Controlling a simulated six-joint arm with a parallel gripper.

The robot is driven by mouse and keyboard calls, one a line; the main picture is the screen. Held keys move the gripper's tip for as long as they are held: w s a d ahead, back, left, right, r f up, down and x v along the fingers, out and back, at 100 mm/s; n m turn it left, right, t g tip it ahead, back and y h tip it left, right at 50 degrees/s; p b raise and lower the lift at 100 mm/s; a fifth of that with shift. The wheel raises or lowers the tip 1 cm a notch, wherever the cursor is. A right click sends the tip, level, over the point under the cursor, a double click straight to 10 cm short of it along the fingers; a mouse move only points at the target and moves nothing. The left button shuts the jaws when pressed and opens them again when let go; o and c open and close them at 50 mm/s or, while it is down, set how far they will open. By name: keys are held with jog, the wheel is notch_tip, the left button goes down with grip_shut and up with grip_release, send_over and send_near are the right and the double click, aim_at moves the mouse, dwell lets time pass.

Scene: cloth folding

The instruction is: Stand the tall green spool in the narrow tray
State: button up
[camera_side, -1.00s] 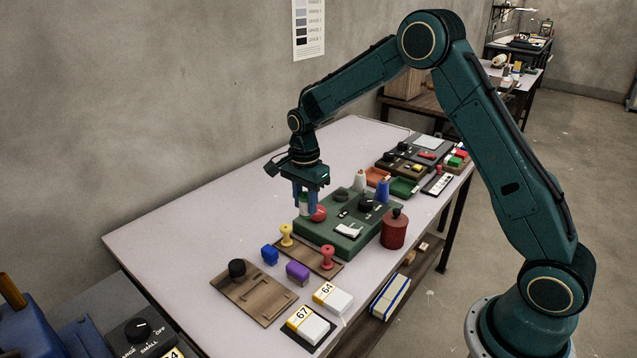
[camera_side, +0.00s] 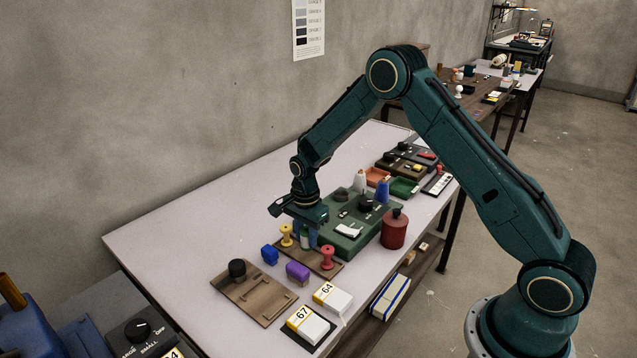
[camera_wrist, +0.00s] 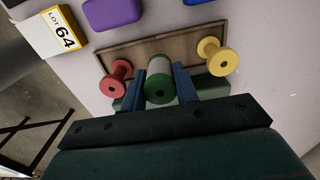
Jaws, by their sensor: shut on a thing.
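The tall green spool (camera_wrist: 158,84), with a pale wound middle, is held upright between the blue fingers of my gripper (camera_wrist: 160,88) in the wrist view. In the side view my gripper (camera_side: 305,239) and the green spool (camera_side: 304,239) are over the narrow brown tray (camera_side: 338,268). The tray (camera_wrist: 190,35) also holds a yellow spool (camera_side: 286,235) and a red spool (camera_side: 327,256), one toward each end. The green spool lies between them. I cannot tell whether its base touches the tray; my gripper hides part of it.
A green fixture (camera_side: 350,246) stands close behind the tray. A blue block (camera_side: 269,255) and a purple block (camera_side: 297,271) sit in front. A red canister (camera_side: 394,230) is to the right. The table's left part is clear.

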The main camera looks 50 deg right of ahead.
aim_at(306, 245)
jog(key=shift+f, duration=1.4)
jog(key=shift+f, duration=0.1)
jog(key=o, duration=0.9)
jog(key=shift+o, duration=0.2)
notch_tip(306, 245, up, 12)
jog(key=shift+f, duration=0.1)
jog(key=shift+r, duration=0.2)
